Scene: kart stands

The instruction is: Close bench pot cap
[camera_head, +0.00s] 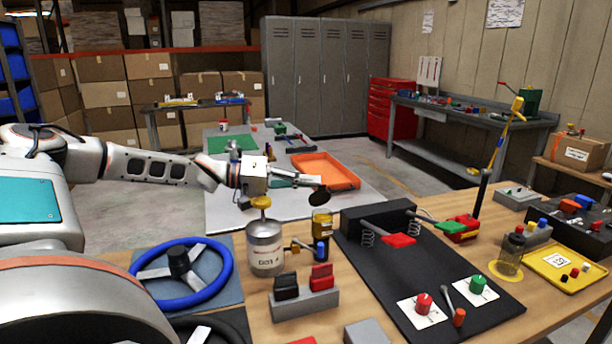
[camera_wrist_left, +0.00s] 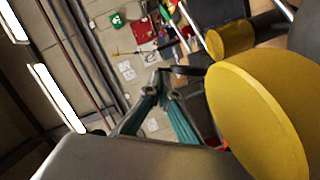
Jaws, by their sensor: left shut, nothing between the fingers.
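A silver can (camera_head: 265,252) labelled DOT 4 stands on the wooden bench, with a yellow cap (camera_head: 260,202) at its top. A small amber pot (camera_head: 322,224) stands right of it; a dark round disc (camera_head: 324,205) shows just above. Which of these is the task's pot, I cannot tell for sure. My left gripper (camera_head: 314,181) is shut and empty, pointing right, above the can and near the disc. In the left wrist view its fingers (camera_wrist_left: 163,80) meet, beside a large yellow disc (camera_wrist_left: 258,115) and a smaller yellow cylinder (camera_wrist_left: 231,40). My right gripper is not in view.
A blue steering wheel (camera_head: 180,274) lies left of the can. A switch block (camera_head: 305,296) stands in front. A black pedal board (camera_head: 425,270) is to the right. An orange tray (camera_head: 327,178) lies on the table behind.

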